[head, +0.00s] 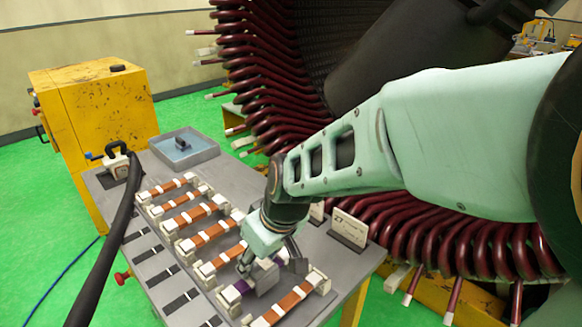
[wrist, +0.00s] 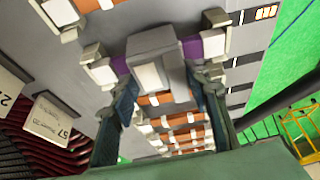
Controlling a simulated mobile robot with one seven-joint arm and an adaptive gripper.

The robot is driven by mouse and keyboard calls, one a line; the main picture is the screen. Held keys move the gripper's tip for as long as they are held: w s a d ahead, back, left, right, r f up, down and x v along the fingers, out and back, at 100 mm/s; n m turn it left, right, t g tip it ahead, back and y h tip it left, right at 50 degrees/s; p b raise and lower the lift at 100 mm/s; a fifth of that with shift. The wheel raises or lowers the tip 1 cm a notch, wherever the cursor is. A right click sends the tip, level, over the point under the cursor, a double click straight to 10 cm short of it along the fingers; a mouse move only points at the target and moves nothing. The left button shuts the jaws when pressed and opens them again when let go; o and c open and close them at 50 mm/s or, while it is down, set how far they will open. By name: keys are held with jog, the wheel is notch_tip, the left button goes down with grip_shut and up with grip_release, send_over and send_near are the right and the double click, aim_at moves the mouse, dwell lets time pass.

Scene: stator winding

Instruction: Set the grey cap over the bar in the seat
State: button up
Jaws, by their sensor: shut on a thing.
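The grey cap (head: 263,281) is in my gripper (head: 268,270), with a finger on either side of it. In the wrist view the cap (wrist: 155,42) lies across the middle of a purple bar (wrist: 193,47), whose purple ends show on both sides of it. The bar (head: 241,288) rests between the white-and-beige end blocks of its seat (wrist: 211,42). The cap hides the bar's middle, and I cannot tell whether it is fully down. In the wrist view my gripper (wrist: 162,82) is shut on the cap.
Several orange bars (head: 208,233) sit in neighbouring seats on the grey table (head: 228,177). A blue tray (head: 184,150) holds a small dark part at the back. Card signs (head: 349,229) stand at the right, near the large stator with red coils (head: 285,120).

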jog(key=shift+f, duration=0.15)
jog(key=shift+f+b, duration=0.4)
jog(key=shift+b, duration=0.2)
jog(key=o, duration=1.3)
jog(key=shift+r, duration=0.1)
